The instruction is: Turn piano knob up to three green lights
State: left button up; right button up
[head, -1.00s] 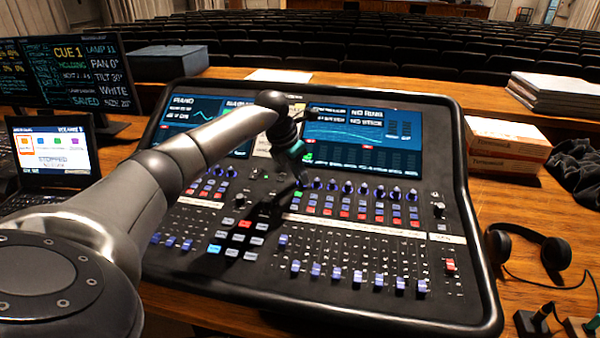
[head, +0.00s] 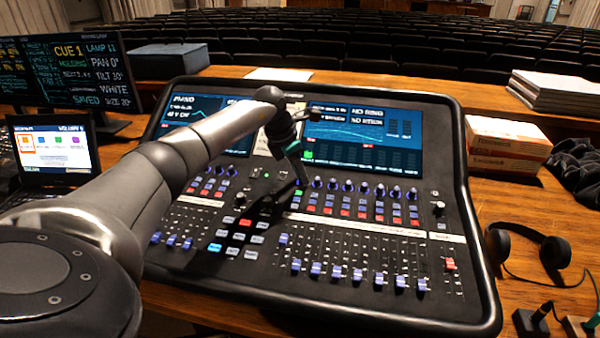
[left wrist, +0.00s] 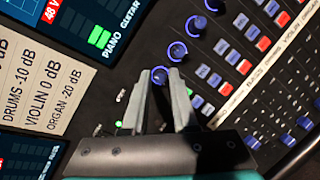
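The piano knob (left wrist: 160,75) is the end knob of a row of blue-ringed knobs on the mixing desk (head: 475,290). My left gripper (left wrist: 160,79) has one finger on each side of it, with the gap about as wide as the knob, so it looks shut on it. In the head view my left gripper (head: 303,180) is low at the left end of the knob row and hides that knob. Green lights (left wrist: 99,37) glow in stacked blocks above the PIANO label (left wrist: 113,46); two blocks seem lit.
Neighbouring blue-ringed knobs (left wrist: 178,51) stand close beside the gripper, with lit buttons and faders (head: 316,269) in front. Headphones (head: 528,248) and boxes (head: 507,142) lie to the right. A laptop (head: 52,146) and monitor (head: 68,72) stand left.

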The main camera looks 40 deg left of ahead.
pick_arm(q)
jog(key=shift+o, duration=0.2)
jog(key=p+v, duration=0.2)
jog(key=v, duration=1.3)
jog(key=shift+s+r, duration=0.1)
jog(key=shift+s, duration=0.1)
